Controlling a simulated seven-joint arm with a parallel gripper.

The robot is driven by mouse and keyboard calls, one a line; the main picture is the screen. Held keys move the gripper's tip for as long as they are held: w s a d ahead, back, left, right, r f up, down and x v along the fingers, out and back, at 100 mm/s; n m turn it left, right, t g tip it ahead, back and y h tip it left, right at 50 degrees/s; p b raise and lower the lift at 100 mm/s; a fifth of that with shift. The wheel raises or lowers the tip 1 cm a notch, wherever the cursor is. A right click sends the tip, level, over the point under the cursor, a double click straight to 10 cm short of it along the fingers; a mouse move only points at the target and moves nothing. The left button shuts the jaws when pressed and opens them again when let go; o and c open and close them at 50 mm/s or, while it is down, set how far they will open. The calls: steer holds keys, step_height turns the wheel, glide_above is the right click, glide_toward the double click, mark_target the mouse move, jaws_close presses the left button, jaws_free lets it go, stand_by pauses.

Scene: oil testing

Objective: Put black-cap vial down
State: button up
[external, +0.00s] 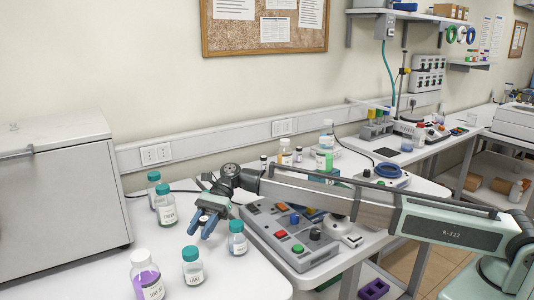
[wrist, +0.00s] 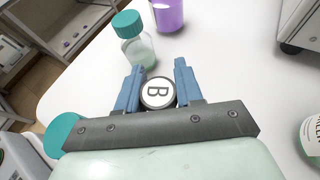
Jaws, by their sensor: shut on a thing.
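The vial's body is hidden under the cap. In the external view my gripper (external: 199,232) points down over the white table (external: 75,284), between several teal-cap bottles.
Teal-cap bottles stand around my gripper: one to its right (external: 237,241), one in front (external: 192,271), one behind left (external: 166,208). A purple bottle (external: 147,281) stands at the front. A grey control panel (external: 293,237) is to the right. A large grey box (external: 62,200) stands left.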

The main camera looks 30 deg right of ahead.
steer(key=shift+f, duration=1.4)
steer(key=shift+f, duration=0.1)
steer(key=o, duration=1)
steer(key=v, duration=1.2)
